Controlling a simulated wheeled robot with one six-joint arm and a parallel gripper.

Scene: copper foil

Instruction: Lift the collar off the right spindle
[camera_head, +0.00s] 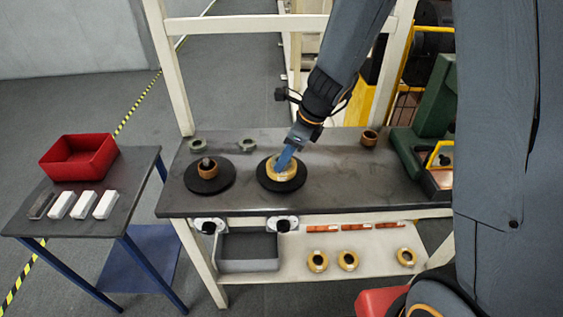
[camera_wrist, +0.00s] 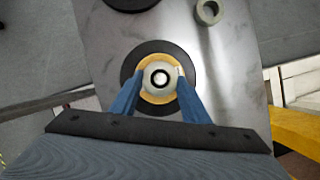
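The right spindle shows in the wrist view as a dark-centred post with a bright rim (camera_wrist: 161,79), standing in the middle of a round black disc (camera_wrist: 187,58). Around it sit a pale ring (camera_wrist: 161,67) and a wider yellow ring (camera_wrist: 158,55); I cannot tell which of them is the collar. The yellow ring (camera_head: 272,174) also shows on the disc in the head view. My gripper (camera_wrist: 160,74) points down over them, its blue fingers on opposite sides of the pale ring and covering the yellow ring's sides. Contact is not clear. In the head view my gripper (camera_head: 283,163) hides part of the rings.
The left disc (camera_head: 209,184) bears a copper-brown ring (camera_head: 207,163). Grey-green rings (camera_head: 247,144) and a brown ring (camera_head: 369,137) lie towards the bench's back. A green machine (camera_head: 437,110) stands right. A red bin (camera_head: 78,158) and white blocks stand on a side table (camera_head: 128,198).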

